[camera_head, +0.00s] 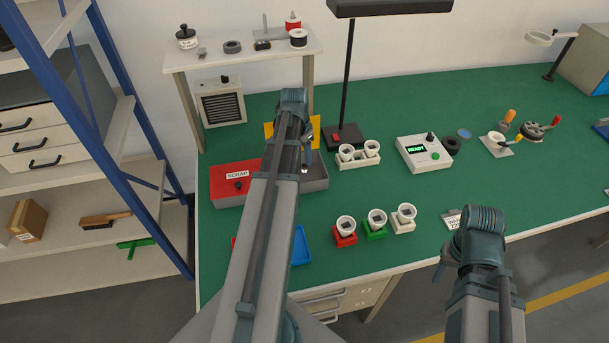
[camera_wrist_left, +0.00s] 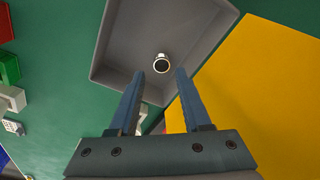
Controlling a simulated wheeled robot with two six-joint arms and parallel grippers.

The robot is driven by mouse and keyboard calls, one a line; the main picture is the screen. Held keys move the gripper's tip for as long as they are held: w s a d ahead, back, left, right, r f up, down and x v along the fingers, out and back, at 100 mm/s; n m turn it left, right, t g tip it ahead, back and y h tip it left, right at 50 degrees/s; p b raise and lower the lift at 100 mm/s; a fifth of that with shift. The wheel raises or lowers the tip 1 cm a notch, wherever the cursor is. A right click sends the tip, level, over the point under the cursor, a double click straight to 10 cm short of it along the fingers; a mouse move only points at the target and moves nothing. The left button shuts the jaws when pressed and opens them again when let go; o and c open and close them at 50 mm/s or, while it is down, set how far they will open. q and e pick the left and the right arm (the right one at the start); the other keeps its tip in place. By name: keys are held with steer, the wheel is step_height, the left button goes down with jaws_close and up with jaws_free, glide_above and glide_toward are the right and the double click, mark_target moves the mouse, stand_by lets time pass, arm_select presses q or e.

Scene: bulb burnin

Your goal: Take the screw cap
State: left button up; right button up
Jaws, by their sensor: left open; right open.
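A small round piece with a pale face and dark rim, which looks like the screw cap (camera_wrist_left: 161,63), lies in the grey tray (camera_wrist_left: 113,40) in the left wrist view. In the head view a small bright piece (camera_head: 304,169) shows in the grey tray (camera_head: 316,184), partly hidden by my left arm. My left gripper (camera_wrist_left: 158,70) is open and empty, its two blue fingers pointing at the tray with the piece between and just beyond their tips.
A red scrap bin (camera_head: 230,172) adjoins the tray on the left. A yellow sheet (camera_wrist_left: 265,80) lies beside the tray. Red (camera_head: 345,240), green (camera_head: 374,233) and white (camera_head: 403,226) socket blocks stand nearer the front. A black lamp post (camera_head: 347,85) rises behind. Green bench is clear between.

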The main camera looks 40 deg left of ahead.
mark_target(304, 164)
arm_select(q)
steer(key=shift+f, duration=0.1)
steer(key=shift+f, duration=0.1)
steer(key=f+b, duration=0.2)
steer(key=w+f+b, duration=0.1)
steer(key=f+b, duration=0.2)
steer(key=shift+a, duration=0.1)
steer(key=shift+r, duration=0.1)
jaws_close()
